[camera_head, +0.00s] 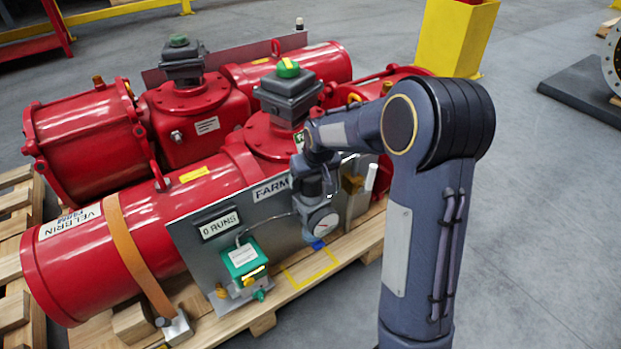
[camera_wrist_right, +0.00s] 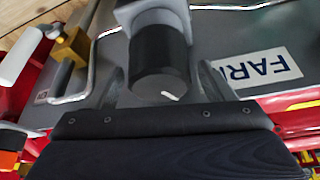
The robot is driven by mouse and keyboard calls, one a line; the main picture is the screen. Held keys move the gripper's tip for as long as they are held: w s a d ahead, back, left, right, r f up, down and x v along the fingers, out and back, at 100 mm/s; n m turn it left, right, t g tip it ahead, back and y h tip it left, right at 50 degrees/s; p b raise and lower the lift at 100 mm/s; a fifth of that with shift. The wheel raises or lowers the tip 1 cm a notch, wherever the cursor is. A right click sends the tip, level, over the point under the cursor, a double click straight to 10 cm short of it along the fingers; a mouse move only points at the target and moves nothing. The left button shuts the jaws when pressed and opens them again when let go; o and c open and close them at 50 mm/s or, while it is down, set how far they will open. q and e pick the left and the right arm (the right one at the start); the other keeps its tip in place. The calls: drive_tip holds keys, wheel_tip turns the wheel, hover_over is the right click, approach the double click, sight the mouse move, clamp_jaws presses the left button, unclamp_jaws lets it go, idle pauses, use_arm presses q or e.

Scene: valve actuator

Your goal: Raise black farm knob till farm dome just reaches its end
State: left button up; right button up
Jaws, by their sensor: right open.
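The black knob (camera_wrist_right: 160,55) is a short cylinder with a white mark on its end face, in the right wrist view. It sits on a grey body (camera_wrist_right: 150,12). My right gripper (camera_wrist_right: 163,88) is open, with one finger on each side of the knob; I cannot tell whether they touch it. The farm dome (camera_head: 288,68) is green with a yellow mark, on a dark grey box above the FARM panel. My left gripper is not in view.
The grey panel (camera_head: 192,250) carries the FARM label (camera_head: 271,188), a 0 RUNS plate (camera_head: 219,225) and a green box (camera_head: 242,262). Red cylinders (camera_head: 95,255) lie on a wooden pallet (camera_head: 300,290).

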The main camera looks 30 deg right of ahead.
drive_tip(key=c, duration=0.9)
drive_tip(key=shift+r+m+p, duration=0.25)
drive_tip(key=shift+m+p, duration=0.35)
drive_tip(key=shift+p, duration=0.45)
drive_tip(key=shift+c, duration=0.4)
drive_tip(key=shift+m+h+p, duration=0.35)
drive_tip(key=shift+m+h, duration=0.05)
drive_tip(key=shift+f+m, duration=0.2)
drive_tip(key=shift+m, duration=0.1)
drive_tip(key=shift+d, duration=0.1)
